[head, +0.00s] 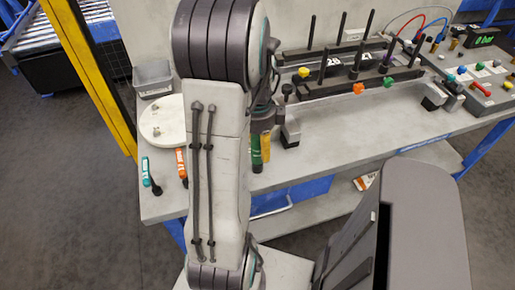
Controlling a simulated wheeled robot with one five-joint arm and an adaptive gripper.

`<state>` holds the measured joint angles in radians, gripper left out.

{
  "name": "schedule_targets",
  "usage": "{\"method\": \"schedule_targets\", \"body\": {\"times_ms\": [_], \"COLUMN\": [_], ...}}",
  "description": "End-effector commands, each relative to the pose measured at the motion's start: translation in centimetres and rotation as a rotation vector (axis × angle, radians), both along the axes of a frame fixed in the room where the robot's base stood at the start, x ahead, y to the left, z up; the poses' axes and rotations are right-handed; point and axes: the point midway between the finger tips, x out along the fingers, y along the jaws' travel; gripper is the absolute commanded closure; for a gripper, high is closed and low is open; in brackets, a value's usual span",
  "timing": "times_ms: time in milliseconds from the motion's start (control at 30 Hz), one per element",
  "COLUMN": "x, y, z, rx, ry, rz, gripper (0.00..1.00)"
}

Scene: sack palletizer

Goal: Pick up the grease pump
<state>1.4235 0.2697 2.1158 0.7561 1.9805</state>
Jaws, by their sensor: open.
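A dark green handheld tool (256,155), which looks like the grease pump, is at the front of the grey workbench (350,125), just right of my arm. A yellow cylinder (266,147) is close beside it. My arm crosses the view and hides part of this area. The dark end of my arm with my gripper (264,112) shows only partly behind the arm link, just above and behind the green tool. My gripper is open; its fingertips are mostly hidden, and I cannot tell whether they touch anything.
A long fixture (350,82) with upright black rods stands along the back. A grey bin (153,78), a round pale plate (163,120), and teal (147,170) and orange (182,168) handled tools are left. A control box (490,92) is right. The front middle is clear.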

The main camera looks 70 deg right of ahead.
Motion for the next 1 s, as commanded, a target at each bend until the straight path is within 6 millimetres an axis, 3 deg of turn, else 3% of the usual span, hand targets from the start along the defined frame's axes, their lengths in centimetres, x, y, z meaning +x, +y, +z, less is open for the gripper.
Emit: {"method": "schedule_targets", "body": {"times_ms": [333, 1000], "x": [0.00, 0.00], "y": [0.02, -0.01], "z": [-0.41, -0.38], "rx": [0.000, -0.001], "ry": [0.000, 0.000], "rz": [0.001, 0.001], "gripper": [0.36, 0.96]}}
